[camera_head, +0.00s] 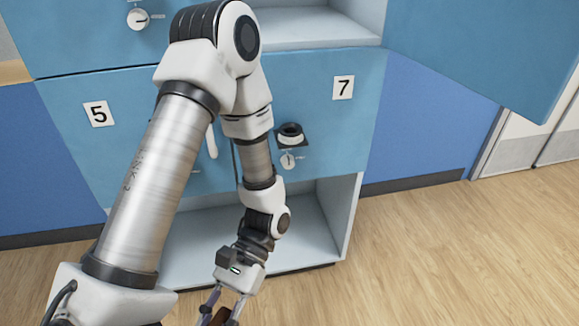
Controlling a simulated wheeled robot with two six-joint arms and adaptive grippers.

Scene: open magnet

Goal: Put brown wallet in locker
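My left gripper (222,308) hangs at the bottom edge, in front of the lockers, with its fingertips cut off by the frame. A brown thing, likely the brown wallet (219,317), shows between its fingers. Most of it is out of frame, and I cannot tell whether the fingers clamp it. The blue locker (340,130) has shut doors marked 5 and 7. An open, empty-looking upper compartment (320,25) is above them, partly hidden by my arm. An open lower compartment (315,225) is below, behind the gripper. My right gripper is not in view.
A blue locker door (490,45) stands swung open at the upper right. A small round dark-and-white thing (291,135) sits on the front of door 7, above its lock. The wooden floor (450,260) on the right is clear. White doors (535,140) are at the far right.

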